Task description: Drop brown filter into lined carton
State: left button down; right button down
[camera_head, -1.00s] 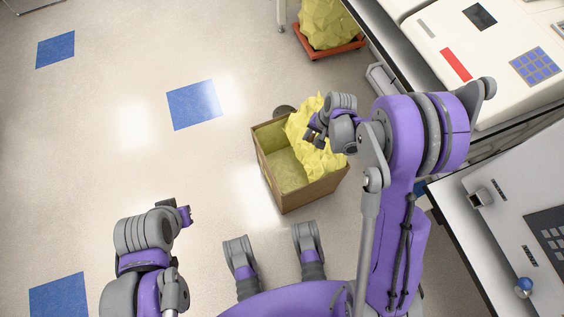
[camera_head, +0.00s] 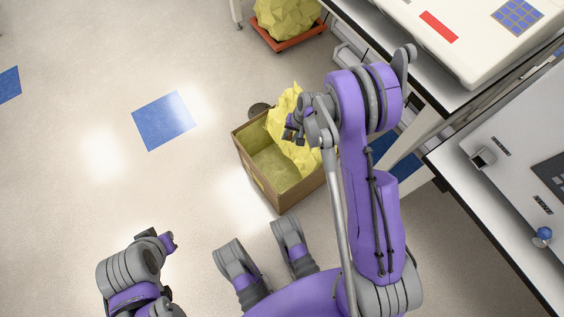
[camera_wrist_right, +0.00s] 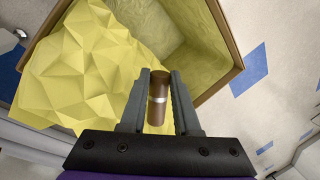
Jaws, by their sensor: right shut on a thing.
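The brown filter (camera_wrist_right: 158,99) is a small brown cylinder with a pale band, held upright between the fingers in the right wrist view. My right gripper (camera_wrist_right: 159,88) is shut on it. In the head view this gripper (camera_head: 291,132) is above the lined carton (camera_head: 262,188), and the filter cannot be made out there. The carton is an open brown box with a yellow lining; its rim also shows in the right wrist view (camera_wrist_right: 226,34). Crumpled yellow material (camera_head: 290,145) bulges up on its right side. My left gripper (camera_head: 171,242) hangs away to the lower left, its jaws unclear.
A red-orange tray (camera_head: 290,40) with a yellow crumpled bag stands behind the carton. Benches (camera_head: 480,210) with machines line the right side. The floor to the left is clear.

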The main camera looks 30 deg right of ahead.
jog(key=shift+f+b, duration=0.35)
jog(key=shift+f, duration=0.6)
jog(key=c, duration=0.6)
grip_release()
jog(key=shift+o, duration=0.2)
jog(key=p+v, duration=0.3)
jog(key=v, duration=0.8)
jog(key=shift+a, duration=0.1)
